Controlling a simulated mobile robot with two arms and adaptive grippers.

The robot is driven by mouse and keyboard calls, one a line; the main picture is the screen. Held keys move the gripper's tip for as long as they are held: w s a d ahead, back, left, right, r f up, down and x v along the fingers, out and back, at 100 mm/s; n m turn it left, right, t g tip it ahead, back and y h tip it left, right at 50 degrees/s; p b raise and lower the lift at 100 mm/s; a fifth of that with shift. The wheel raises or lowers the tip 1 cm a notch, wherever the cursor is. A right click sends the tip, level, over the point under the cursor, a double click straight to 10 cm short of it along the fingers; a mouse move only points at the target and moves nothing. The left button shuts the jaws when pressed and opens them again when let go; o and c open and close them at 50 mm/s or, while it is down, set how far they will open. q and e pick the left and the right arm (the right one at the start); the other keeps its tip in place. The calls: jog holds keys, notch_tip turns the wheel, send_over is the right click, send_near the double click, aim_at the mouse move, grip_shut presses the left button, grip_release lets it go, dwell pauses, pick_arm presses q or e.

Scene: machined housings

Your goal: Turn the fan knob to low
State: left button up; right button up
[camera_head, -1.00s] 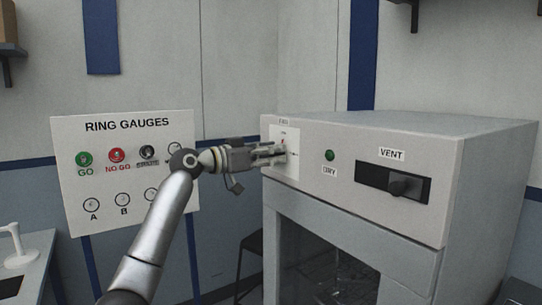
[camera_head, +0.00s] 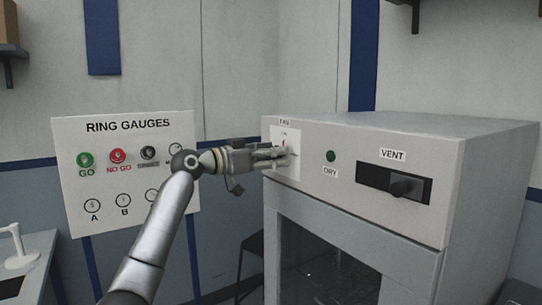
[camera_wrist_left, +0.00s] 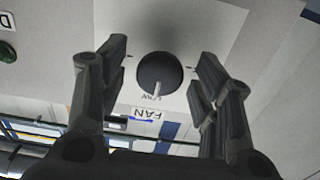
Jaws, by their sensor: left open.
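The round dark fan knob (camera_wrist_left: 157,69) shows between my fingers in the left wrist view, on a pale plate (camera_wrist_left: 203,25). Its light pointer line faces the LOW label (camera_wrist_left: 151,97), just above the FAN label (camera_wrist_left: 146,113) in that view. In the head view the plate (camera_head: 293,166) is at the left of the machine's front, and the knob is mostly hidden by my fingers. My left gripper (camera_head: 284,155) is open, with one finger on each side of the knob. The wrist view shows gaps between fingers and knob. My right gripper is not in view.
The grey machine (camera_head: 440,128) also bears a green DRY button (camera_head: 331,156) and a VENT slider (camera_head: 405,187) to the right. A RING GAUGES board (camera_head: 75,200) stands behind my left arm. A bench (camera_head: 35,270) is at the lower left.

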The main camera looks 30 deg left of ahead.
pick_arm(q)
jog(key=shift+s, duration=0.1)
jog(key=v, duration=1.1)
jog(key=shift+s+a, duration=0.2)
jog(key=shift+s, duration=0.15)
jog(key=shift+f, duration=0.15)
